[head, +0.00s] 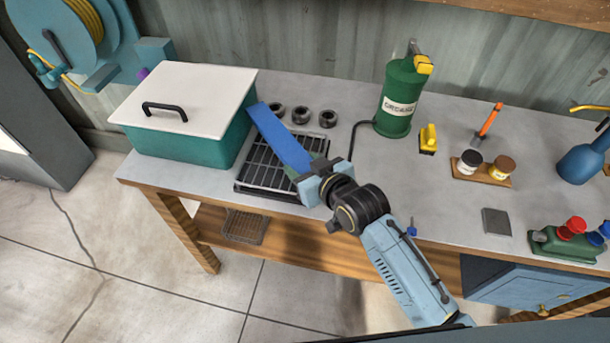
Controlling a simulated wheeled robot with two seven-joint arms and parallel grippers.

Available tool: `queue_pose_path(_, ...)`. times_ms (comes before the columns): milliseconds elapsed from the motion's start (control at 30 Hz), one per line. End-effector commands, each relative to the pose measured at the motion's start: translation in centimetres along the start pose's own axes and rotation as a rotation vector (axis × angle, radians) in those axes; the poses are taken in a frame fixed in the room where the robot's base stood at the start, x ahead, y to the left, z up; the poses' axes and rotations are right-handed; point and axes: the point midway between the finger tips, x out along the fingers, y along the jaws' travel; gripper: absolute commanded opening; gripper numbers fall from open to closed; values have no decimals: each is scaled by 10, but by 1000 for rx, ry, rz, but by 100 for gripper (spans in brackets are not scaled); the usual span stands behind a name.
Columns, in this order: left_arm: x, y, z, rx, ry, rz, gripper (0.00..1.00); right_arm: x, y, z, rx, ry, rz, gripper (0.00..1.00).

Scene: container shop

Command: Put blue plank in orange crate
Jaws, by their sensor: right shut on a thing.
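The blue plank (280,140) is a long flat bar, held at its near end by my right gripper (308,177). The right gripper is shut on it. The plank points away and to the left, over the black wire rack (259,172) on the workbench. Its far end is close to the right side of the teal box; I cannot tell whether they touch. No orange crate shows in the head view. My left gripper is not in view.
A teal box (190,148) with a white lid stands at the bench's left end. Several dark rings lie behind the plank. A green canister (398,105), yellow brush (428,138) and jar holder (482,169) stand right.

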Motion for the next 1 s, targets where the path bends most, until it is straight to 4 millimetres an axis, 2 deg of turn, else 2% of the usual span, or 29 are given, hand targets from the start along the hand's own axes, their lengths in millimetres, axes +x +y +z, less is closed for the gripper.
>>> queue_pose_path(300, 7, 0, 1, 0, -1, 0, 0, 13, 0, 32, -1, 1, 0, 22)
queue_pose_path(667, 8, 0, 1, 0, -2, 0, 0, 14, 0, 35, -1, 2, 0, 22)
queue_pose_path(700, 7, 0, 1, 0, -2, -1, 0, 14, 0, 35, -1, 0, 0, 55)
queue_pose_path(833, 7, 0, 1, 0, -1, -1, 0, 14, 0, 35, -1, -1, 0, 72)
queue_pose_path(1000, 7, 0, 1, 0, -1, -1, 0, 14, 0, 35, -1, -1, 0, 72)
